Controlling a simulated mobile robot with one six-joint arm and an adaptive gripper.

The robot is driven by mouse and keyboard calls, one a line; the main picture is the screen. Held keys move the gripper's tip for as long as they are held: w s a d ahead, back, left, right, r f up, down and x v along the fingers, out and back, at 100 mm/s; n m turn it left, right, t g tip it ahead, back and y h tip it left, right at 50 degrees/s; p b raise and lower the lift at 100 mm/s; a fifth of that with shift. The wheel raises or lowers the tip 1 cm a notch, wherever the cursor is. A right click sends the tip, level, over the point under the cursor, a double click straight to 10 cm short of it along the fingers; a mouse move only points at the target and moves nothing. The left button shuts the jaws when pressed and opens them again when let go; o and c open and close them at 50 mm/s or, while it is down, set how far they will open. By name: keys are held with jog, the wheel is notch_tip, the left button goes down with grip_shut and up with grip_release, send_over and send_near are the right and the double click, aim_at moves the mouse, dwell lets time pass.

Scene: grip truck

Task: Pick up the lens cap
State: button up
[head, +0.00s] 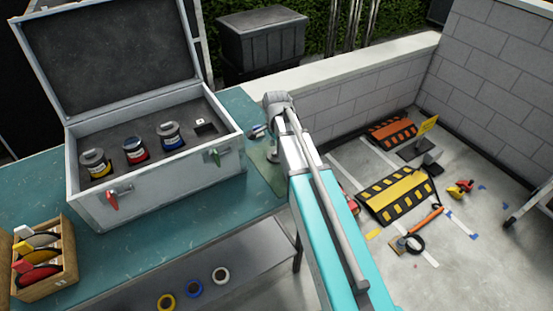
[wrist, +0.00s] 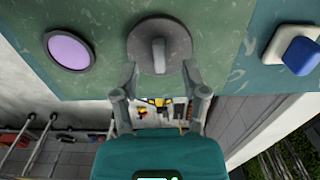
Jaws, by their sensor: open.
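A grey round disc with an upright knob (wrist: 158,38), which looks like the lens cap, lies on a green mat in the wrist view. My gripper (wrist: 160,72) is open, with its fingertips near the disc's lower edge, one toward each side. I cannot tell its height above the mat, and nothing is held. A purple glassy disc with a dark rim (wrist: 68,50) lies left of it. In the head view the grey disc seems to show small beside my arm (head: 273,154); my fingers are not clear there.
A blue and white block (wrist: 295,48) lies right of the disc in the wrist view. In the head view an open grey case (head: 165,192) with several jars stands left on the teal table (head: 150,240). A wooden rack (head: 45,283) stands nearer. A low wall (head: 335,95) runs behind.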

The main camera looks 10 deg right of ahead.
aim_at(276, 155)
jog(key=shift+f+b, duration=0.8)
jog(key=shift+f, duration=0.35)
grip_shut()
